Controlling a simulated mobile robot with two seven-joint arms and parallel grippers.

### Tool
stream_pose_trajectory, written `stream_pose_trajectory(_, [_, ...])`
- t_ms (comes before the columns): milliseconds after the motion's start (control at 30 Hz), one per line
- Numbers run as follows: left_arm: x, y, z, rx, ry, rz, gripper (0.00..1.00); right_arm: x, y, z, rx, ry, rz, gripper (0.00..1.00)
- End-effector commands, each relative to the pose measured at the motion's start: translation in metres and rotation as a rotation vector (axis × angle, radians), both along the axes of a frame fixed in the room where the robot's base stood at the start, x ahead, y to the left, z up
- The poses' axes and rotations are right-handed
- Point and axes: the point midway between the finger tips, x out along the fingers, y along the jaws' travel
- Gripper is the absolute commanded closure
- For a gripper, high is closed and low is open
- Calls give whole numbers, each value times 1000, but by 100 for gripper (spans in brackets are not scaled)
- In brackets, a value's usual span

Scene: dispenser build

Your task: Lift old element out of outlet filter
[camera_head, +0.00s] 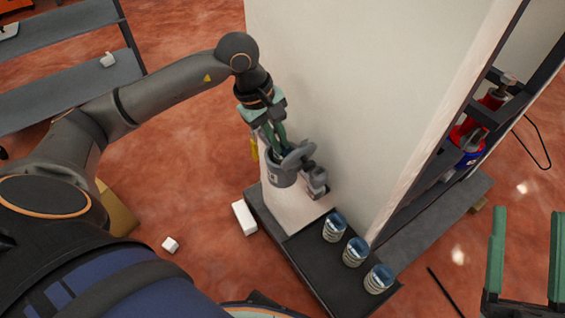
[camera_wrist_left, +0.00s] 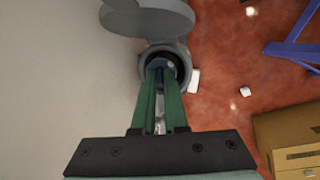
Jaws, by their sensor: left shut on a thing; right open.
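The outlet filter (camera_head: 282,176) is a grey cup-shaped housing beside the pale panel, with its round grey lid (camera_head: 298,156) swung to one side. In the left wrist view its open round rim (camera_wrist_left: 183,60) faces me. My left gripper (camera_head: 281,147) points down into the housing, and its green fingers (camera_wrist_left: 161,76) are shut on the dark blue old element (camera_wrist_left: 159,67). Most of the element is hidden by the fingers and the housing wall. It sits within the rim. My right gripper (camera_head: 524,222) is open and empty at the lower right.
Three blue-topped, ribbed cylinders (camera_head: 355,252) stand on a black tray (camera_head: 309,261) below the filter. The tall pale panel (camera_head: 350,90) stands close behind the filter. White blocks (camera_head: 244,217) lie near the tray. A cardboard box (camera_wrist_left: 290,138) shows in the wrist view.

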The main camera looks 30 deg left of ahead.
Motion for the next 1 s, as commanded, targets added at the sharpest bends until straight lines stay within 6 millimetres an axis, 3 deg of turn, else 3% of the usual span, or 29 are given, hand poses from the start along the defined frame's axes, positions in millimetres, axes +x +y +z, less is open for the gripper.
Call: stream_pose_trajectory(1000, [1, -1, 20, -4, -7, 0, 100, 23, -5, -58, 2, 261, -43, 36])
